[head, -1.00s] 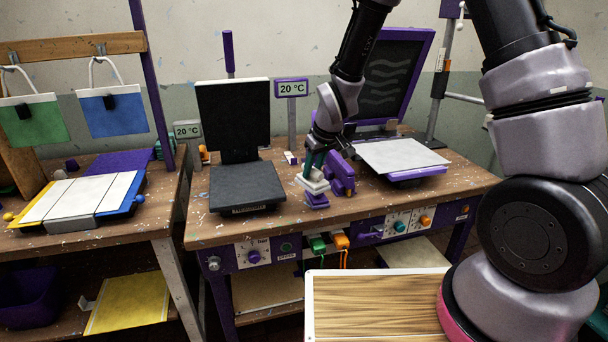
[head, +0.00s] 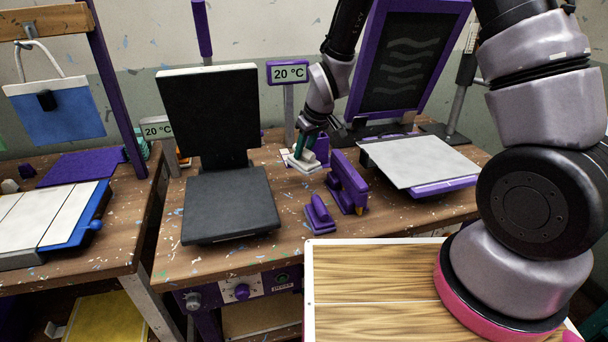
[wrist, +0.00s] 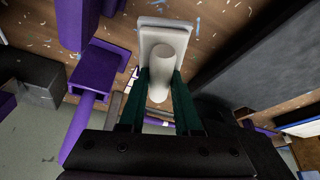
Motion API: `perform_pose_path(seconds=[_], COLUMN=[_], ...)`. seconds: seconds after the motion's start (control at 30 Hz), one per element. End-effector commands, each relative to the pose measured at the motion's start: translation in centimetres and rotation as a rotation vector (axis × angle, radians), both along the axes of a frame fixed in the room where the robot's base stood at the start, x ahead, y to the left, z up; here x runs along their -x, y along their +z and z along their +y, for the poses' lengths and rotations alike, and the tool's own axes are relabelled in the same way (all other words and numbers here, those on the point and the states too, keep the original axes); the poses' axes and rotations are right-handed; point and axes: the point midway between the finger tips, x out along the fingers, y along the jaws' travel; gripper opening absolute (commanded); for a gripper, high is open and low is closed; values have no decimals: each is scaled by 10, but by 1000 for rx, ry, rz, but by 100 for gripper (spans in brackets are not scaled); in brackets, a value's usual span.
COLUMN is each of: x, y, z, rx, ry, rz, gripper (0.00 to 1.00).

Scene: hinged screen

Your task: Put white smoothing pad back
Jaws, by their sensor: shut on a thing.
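The white smoothing pad (head: 302,164) is a flat white block with an upright round handle. It is at the back of the middle workbench, just in front of the temperature display's post. The wrist view shows the pad (wrist: 163,26) and its pale handle (wrist: 162,70) between the green fingers. My gripper (head: 307,151) is shut on the handle, and the wrist view shows it too (wrist: 161,88). The pad is at or close to the bench top; I cannot tell whether it touches. A purple smoothing pad (head: 320,216) stands nearer the front, apart from the white one.
A purple tool (head: 347,183) stands just right of the white pad. A black hinged press (head: 230,205) is on the left, and a pale plate (head: 418,160) with a dark screen (head: 405,62) on the right. A wooden board (head: 375,290) lies in front.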

Motion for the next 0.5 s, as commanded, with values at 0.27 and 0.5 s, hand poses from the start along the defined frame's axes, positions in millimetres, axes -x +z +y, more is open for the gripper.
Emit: perform_pose_path(seconds=[0.27, 0.5], x=[0, 0], y=[-36, -69], z=[0, 0], rx=[1, 1], ry=[0, 0], rz=[1, 1], gripper=[0, 0])
